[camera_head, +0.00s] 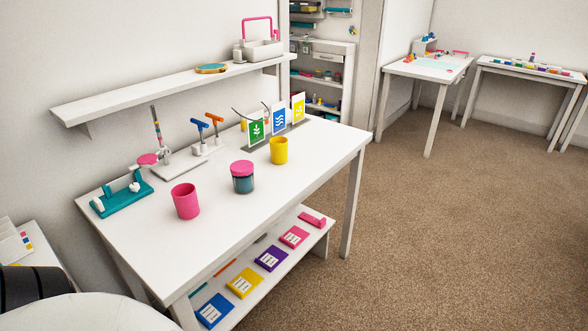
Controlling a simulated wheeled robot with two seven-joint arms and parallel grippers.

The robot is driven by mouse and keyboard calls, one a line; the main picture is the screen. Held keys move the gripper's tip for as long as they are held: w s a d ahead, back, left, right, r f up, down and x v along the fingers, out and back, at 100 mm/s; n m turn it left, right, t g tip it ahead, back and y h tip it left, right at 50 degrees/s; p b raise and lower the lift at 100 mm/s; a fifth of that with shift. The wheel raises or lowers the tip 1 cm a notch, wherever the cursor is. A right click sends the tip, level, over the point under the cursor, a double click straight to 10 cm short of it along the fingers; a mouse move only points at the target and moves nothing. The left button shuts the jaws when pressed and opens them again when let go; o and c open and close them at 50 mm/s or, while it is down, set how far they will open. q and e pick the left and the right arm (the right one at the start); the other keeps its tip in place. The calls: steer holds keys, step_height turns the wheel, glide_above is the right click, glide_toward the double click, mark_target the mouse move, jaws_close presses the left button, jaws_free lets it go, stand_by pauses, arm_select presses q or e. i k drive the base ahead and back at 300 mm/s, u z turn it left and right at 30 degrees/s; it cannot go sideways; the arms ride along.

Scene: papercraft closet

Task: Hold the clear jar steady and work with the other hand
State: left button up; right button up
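The clear jar (243,183) stands upright on the white table, a bluish see-through body with a pink lid (242,168) on top. It stands between a pink cup (185,202) on its left and a yellow cup (279,151) on its right. Nothing touches the jar. Neither of my grippers shows in the head view. What is inside the jar is too small to make out.
The white table (160,250) has free room along its front. A teal tool (122,195), a stand with a rod (157,135) and upright cards (278,120) line its back. A wall shelf (150,92) hangs above. Colored packets lie on the lower shelf (262,280).

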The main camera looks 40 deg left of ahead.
mark_target(244, 185)
steer(key=i, duration=0.7)
steer(key=z, duration=1.4)
steer(key=i, duration=0.8)
steer(key=u, duration=4)
